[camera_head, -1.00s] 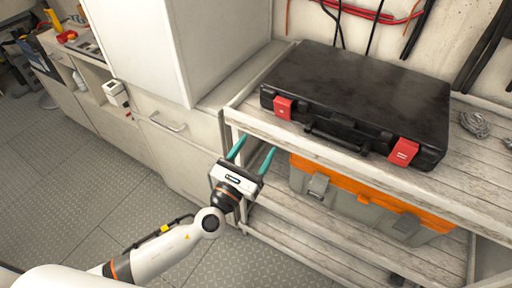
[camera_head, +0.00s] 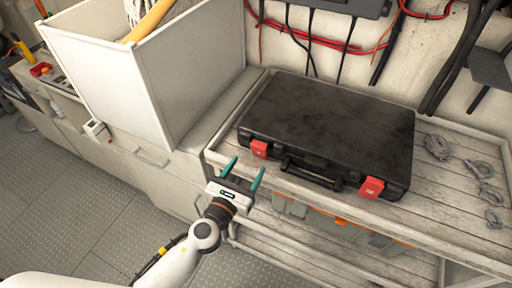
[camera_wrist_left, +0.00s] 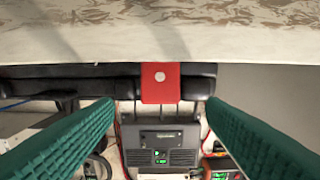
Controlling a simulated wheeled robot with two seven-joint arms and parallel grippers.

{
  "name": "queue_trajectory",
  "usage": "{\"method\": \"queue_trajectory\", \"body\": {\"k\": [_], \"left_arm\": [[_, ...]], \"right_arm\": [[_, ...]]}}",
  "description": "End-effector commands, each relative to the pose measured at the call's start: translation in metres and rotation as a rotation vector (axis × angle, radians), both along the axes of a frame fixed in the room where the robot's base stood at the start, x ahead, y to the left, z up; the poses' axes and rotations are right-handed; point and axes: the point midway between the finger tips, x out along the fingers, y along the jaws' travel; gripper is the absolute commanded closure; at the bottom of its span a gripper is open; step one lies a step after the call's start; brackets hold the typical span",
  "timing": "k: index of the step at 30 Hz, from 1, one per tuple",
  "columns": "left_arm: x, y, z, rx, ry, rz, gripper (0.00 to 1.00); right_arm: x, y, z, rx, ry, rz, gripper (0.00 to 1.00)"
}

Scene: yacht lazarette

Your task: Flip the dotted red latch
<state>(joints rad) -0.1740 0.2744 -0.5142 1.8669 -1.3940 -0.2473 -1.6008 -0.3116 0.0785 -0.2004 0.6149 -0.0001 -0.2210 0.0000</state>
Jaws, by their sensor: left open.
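A black case (camera_head: 335,120) lies shut on the top shelf, with a red latch at each end of its front side. The left red latch (camera_head: 259,148) is nearest my left gripper; the right red latch (camera_head: 371,188) carries a pale mark. My left gripper (camera_head: 245,171) is open and empty, its teal fingers pointing toward the case, just in front of and below the left latch. In the left wrist view one red latch (camera_wrist_left: 160,83) with a single pale dot sits centred between the spread fingers, apart from both. My right gripper is not in view.
The case's black handle (camera_head: 311,172) lies between the latches. An orange-and-grey box (camera_head: 340,221) sits on the shelf below. Grey coils (camera_head: 438,147) lie right of the case. A white open bin (camera_head: 150,75) stands at left, and cables hang on the wall behind.

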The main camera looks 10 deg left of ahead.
Motion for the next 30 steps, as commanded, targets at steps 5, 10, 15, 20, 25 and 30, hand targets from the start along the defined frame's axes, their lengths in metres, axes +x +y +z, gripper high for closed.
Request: {"method": "queue_trajectory", "body": {"k": [5,10,15,20,25,30], "left_arm": [[0.034,-0.011,0.003,-0.001,-0.002,0.0,0.35],[0.053,-0.017,0.001,0.0,-0.001,0.0,0.35],[0.06,-0.02,0.0,-0.001,0.0,-0.001,0.35],[0.06,-0.02,0.0,-0.001,0.0,-0.001,0.35],[0.06,-0.02,0.0,0.0,0.0,-0.001,0.49],[0.06,-0.02,0.0,0.0,0.0,-0.001,0.77]], "right_arm": [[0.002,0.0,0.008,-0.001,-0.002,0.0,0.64],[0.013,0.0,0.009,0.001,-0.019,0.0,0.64],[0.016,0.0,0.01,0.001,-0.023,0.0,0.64],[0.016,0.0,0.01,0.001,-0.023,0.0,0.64],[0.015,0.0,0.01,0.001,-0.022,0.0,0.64],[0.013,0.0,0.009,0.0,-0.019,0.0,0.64]]}}
